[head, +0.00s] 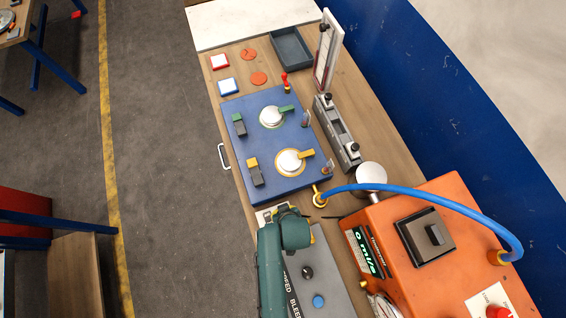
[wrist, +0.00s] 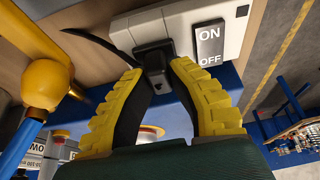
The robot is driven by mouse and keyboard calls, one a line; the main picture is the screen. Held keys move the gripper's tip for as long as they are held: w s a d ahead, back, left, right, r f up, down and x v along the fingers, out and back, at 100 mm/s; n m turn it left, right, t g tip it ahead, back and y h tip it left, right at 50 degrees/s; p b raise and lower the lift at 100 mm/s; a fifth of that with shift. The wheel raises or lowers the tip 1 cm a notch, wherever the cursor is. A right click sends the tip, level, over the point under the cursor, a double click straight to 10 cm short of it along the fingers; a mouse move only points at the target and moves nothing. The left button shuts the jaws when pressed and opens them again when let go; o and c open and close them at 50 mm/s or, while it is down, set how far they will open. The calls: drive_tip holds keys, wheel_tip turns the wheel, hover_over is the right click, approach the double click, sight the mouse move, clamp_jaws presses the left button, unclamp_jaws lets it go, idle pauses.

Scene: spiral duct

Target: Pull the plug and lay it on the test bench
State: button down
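A black plug (wrist: 155,62) sits in a white socket box (wrist: 140,22) with a rocker switch (wrist: 209,46) marked ON and OFF. A black cable (wrist: 90,37) runs off to the left of the plug. My gripper (wrist: 157,78) has its yellow fingers on both sides of the plug, with no clear gap seen at the tips. The wooden test bench (head: 232,190) carries a blue panel.
The blue panel (head: 254,137) has two round dials and handles. An orange machine (head: 455,200) with a blue hose (head: 440,193) stands at right. A grey control box (head: 325,285) is in front. A dark tray (head: 291,48) stands at the back. A narrow bare strip lies left of the panel.

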drive_tip(key=c, duration=1.7)
unclamp_jaws()
clamp_jaws()
drive_tip(key=shift+r+p, duration=1.9)
drive_tip(key=shift+p, duration=0.15)
